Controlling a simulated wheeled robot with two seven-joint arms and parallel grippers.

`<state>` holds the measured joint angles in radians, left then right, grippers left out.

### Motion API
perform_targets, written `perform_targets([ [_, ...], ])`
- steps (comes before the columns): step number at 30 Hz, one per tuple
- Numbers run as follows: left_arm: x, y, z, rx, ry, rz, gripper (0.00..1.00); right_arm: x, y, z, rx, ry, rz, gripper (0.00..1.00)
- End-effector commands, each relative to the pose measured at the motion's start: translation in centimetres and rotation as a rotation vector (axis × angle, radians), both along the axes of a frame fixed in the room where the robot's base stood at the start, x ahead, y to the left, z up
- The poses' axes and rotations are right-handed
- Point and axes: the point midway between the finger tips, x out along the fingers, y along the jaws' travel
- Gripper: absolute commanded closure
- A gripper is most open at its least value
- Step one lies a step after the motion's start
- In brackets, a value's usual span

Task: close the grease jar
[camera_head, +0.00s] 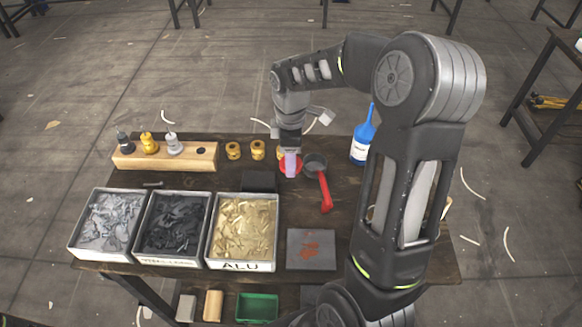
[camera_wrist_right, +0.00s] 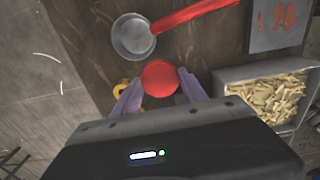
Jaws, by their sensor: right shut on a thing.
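The grease jar (camera_head: 315,163) is a small round grey pot, open at the top, on the dark table. In the right wrist view it (camera_wrist_right: 132,38) shows a grey inside. A red handle (camera_head: 325,192) runs from its rim toward the front; I cannot tell if it is fixed to the jar or lies in it. My right gripper (camera_head: 290,163) points down just left of the jar. Its pale purple fingers are shut on a round red lid (camera_wrist_right: 160,77), beside the jar and apart from it. The lid's height above the table is unclear. My left gripper is out of view.
Brass rings (camera_head: 257,150) and a wooden block (camera_head: 165,155) with several knobbed tools stand left of the gripper. A blue bottle (camera_head: 361,143) stands to the right. Trays of scraps (camera_head: 242,267) line the front left. A grey stained mat (camera_head: 311,262) lies in front.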

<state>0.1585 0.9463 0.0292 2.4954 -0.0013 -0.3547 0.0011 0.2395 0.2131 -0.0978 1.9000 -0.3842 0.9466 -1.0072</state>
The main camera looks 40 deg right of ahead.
Motion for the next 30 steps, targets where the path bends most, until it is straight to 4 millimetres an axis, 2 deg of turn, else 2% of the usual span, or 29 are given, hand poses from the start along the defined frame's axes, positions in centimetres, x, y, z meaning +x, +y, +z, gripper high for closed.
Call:
perform_targets([
  [6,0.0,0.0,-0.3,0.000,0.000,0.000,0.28,0.1,-0.1,3.9,-0.001,-0.003,-0.001,0.87],
  [10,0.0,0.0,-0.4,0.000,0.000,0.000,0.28,0.0,0.0,5.2,0.000,-0.002,0.000,0.87],
  [30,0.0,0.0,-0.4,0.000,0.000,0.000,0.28,0.0,0.0,5.5,0.001,0.001,-0.001,0.87],
])
